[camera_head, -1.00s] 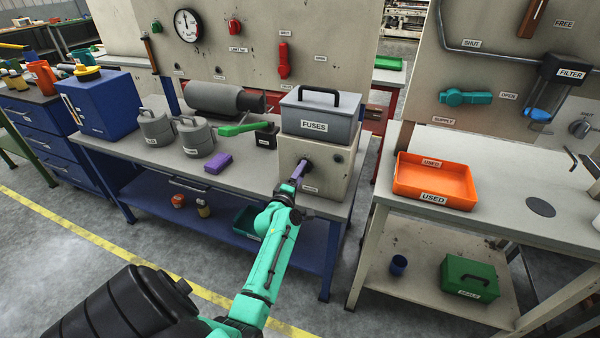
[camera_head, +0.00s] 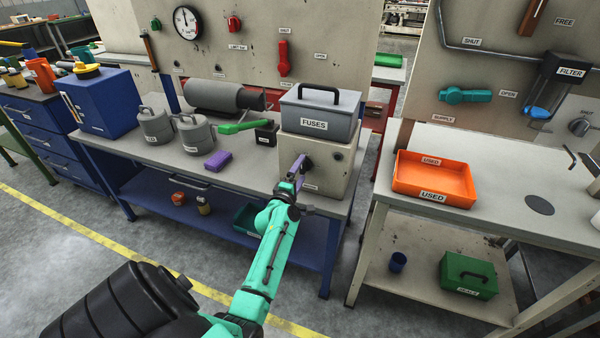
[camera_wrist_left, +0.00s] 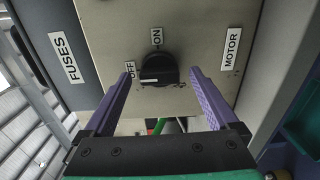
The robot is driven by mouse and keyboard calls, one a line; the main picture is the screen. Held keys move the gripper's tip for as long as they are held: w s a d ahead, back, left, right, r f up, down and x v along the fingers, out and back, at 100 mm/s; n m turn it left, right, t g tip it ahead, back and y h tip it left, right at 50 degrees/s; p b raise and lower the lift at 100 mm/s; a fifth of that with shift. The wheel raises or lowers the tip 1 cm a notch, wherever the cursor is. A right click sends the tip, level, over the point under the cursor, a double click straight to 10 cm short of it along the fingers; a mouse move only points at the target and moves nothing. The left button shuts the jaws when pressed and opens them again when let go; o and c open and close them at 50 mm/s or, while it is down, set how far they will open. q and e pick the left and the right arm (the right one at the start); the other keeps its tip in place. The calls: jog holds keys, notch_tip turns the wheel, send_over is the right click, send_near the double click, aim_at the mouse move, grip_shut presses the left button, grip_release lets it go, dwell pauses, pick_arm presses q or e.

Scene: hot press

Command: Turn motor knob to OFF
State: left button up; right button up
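The motor knob (camera_wrist_left: 158,70) is a round black knob on the pale face of the motor box (camera_head: 340,178), under the fuses box. In the left wrist view the OFF label (camera_wrist_left: 131,70) is left of the knob, the ON label (camera_wrist_left: 156,36) is above it, and the MOTOR label (camera_wrist_left: 231,49) is to the right. The knob's pointer direction is hard to tell. My left gripper (camera_wrist_left: 161,74) is open, its purple fingers on either side of the knob with visible gaps. In the head view the gripper (camera_head: 300,171) is in front of the box face. My right gripper is not in view.
The grey fuses box (camera_head: 335,108) sits on the motor box. A purple block (camera_head: 218,162), grey canisters (camera_head: 195,134) and a green-handled part (camera_head: 240,127) are on the bench to the left. An orange tray (camera_head: 470,184) is on the right bench, across a gap.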

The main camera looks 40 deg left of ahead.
pick_arm(q)
jog(key=shift+s, duration=0.1)
jog(key=b+v, duration=0.1)
jog(key=v, duration=1.3)
jog(key=shift+s, duration=0.2)
jog(key=shift+d, duration=0.15)
